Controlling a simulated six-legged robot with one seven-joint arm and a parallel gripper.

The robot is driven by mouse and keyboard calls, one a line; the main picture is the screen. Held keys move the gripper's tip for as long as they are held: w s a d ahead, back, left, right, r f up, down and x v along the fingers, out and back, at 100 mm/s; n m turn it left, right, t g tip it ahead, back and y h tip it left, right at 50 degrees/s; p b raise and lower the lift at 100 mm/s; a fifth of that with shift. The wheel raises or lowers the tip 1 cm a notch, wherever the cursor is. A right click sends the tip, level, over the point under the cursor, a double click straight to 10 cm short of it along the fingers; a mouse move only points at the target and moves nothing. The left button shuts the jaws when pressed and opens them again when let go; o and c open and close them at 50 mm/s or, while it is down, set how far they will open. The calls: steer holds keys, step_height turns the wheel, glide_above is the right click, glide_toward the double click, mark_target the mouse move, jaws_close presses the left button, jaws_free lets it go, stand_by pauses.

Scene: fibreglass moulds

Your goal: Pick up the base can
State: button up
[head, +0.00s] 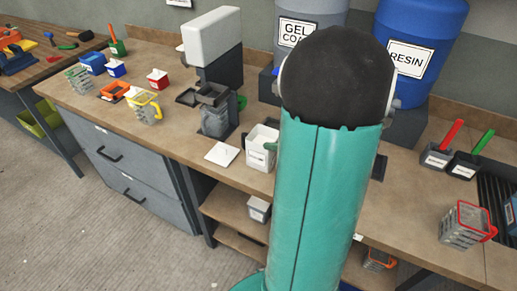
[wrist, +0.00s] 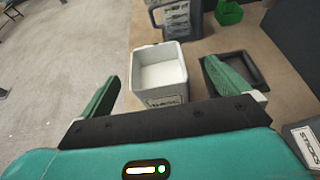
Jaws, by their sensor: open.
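The base can (wrist: 160,98) is a white, square, open-topped can with a pale inside and a dark-lettered label on its front, partly hidden by my gripper's crossbar. It stands upright on the brown worktop. In the head view the white can (head: 257,158) is near the bench's front edge, partly covered by my teal arm. My gripper (wrist: 163,76) is open, with one green finger to the left of the can and the other to its right. Both fingers look apart from the can, with nothing held. How high they are is hard to tell.
A dark tray (wrist: 262,66) lies close right of the can, behind the right finger. A grey jug (wrist: 176,20) and small green bin (wrist: 229,12) stand behind. A white tile (head: 221,154) lies left of the can. The gel coat drum (head: 297,32) and resin drum (head: 432,25) stand behind my arm.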

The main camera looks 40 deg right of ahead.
mark_target(252, 133)
steer(key=x, duration=0.6)
steer(key=shift+a+f, duration=0.1)
steer(key=shift+a, duration=0.25)
steer(key=c, duration=1.9)
steer(key=shift+c, duration=0.9)
steer(key=shift+r, duration=0.2)
